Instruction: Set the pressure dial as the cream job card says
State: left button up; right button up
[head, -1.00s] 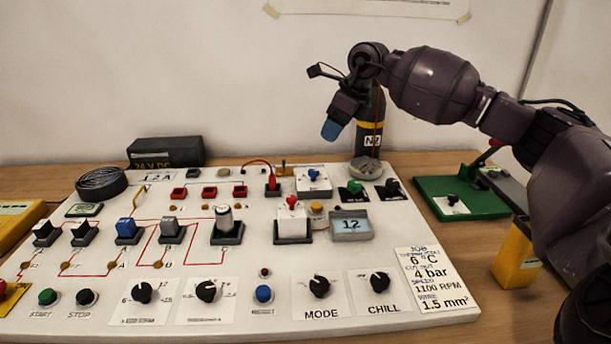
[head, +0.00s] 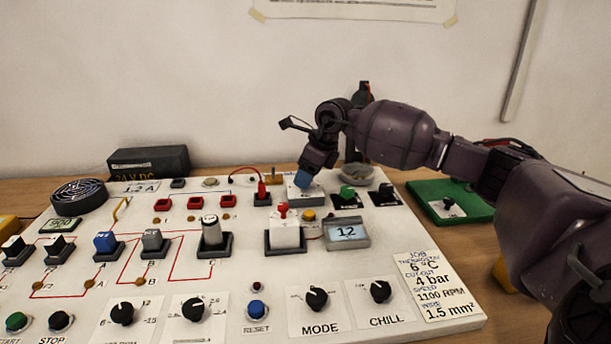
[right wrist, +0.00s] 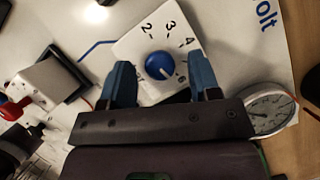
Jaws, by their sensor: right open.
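The pressure dial is a blue knob (right wrist: 159,66) on a white plate marked 2, 3, 4 and 6 in the right wrist view. Its white mark seems to point lower right, near the 6. In the head view its white base (head: 304,193) shows under my right gripper (head: 305,181), which hides the knob. My right gripper (right wrist: 162,78) is open, with a blue finger on each side of the knob; I cannot tell whether they touch it. The cream job card (head: 436,285) lies at the panel's right edge and reads 6 °C, cut-out 4 bar, 1100 RPM, 1.5 mm².
A round gauge (right wrist: 267,108) is right of the dial. Nearby are a green knob (head: 347,192), a red-topped white switch (head: 284,232) and a display reading 12 (head: 347,232). MODE (head: 317,298) and CHILL (head: 380,291) knobs sit at the front. A green board (head: 450,202) lies at right.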

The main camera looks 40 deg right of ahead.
jog(key=shift+c, duration=0.3)
jog(key=shift+f, duration=0.1)
jog(key=c, duration=0.9)
jog(key=shift+o, duration=0.2)
